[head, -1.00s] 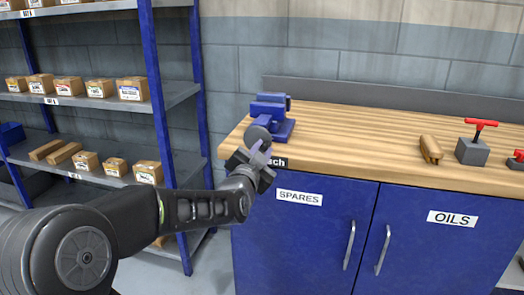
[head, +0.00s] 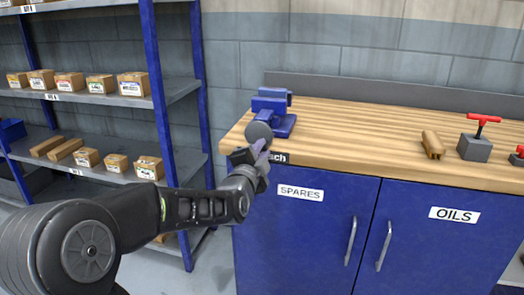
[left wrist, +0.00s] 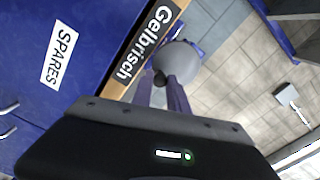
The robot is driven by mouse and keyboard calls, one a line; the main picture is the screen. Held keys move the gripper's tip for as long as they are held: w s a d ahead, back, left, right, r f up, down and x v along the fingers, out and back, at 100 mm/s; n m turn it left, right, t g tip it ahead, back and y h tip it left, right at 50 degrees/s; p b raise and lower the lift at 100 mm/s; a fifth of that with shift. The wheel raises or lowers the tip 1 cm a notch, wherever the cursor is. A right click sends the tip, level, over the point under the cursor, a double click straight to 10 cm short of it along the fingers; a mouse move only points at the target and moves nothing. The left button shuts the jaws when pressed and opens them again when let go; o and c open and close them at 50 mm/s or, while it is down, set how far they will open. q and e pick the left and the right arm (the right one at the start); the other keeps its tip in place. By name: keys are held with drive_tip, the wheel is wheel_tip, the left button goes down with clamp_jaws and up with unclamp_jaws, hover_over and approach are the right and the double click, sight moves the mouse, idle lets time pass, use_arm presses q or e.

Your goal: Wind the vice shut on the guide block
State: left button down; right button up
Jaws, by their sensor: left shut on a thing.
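The blue vice (head: 281,122) stands on the left end of the wooden bench. A round grey handwheel (head: 258,131) faces front on it; the wheel also shows in the left wrist view (left wrist: 180,58). My left gripper (head: 262,146) is at the lower part of the wheel. In the left wrist view its two fingers (left wrist: 161,78) are closed around a small dark knob (left wrist: 160,80) at the wheel. I cannot make out a guide block between the vice jaws. My right gripper is out of view.
The bench top (head: 355,125) is clear between the vice and the brown block. A grey block with a red T-handle (head: 476,145) stands further right. Blue cupboard doors (head: 305,230) are below, and shelves with boxes (head: 131,87) are at the left.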

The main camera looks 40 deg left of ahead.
use_arm(q)
drive_tip(key=shift+s+a+f+m, duration=0.1)
drive_tip(key=shift+a+f+m, duration=0.1)
drive_tip(key=shift+m, duration=0.65)
drive_tip(key=shift+a+f+m, duration=0.1)
drive_tip(key=shift+f+m, duration=0.05)
drive_tip(key=shift+m, duration=0.7)
drive_tip(key=m, duration=0.2)
drive_tip(key=m+b, duration=0.1)
drive_tip(key=shift+s+a+f, duration=0.15)
drive_tip(key=shift+a+f, duration=0.1)
drive_tip(key=shift+a, duration=0.1)
drive_tip(key=shift+m, duration=0.4)
drive_tip(key=m, duration=0.3)
drive_tip(key=shift+s+a, duration=0.1)
drive_tip(key=shift+a, duration=0.3)
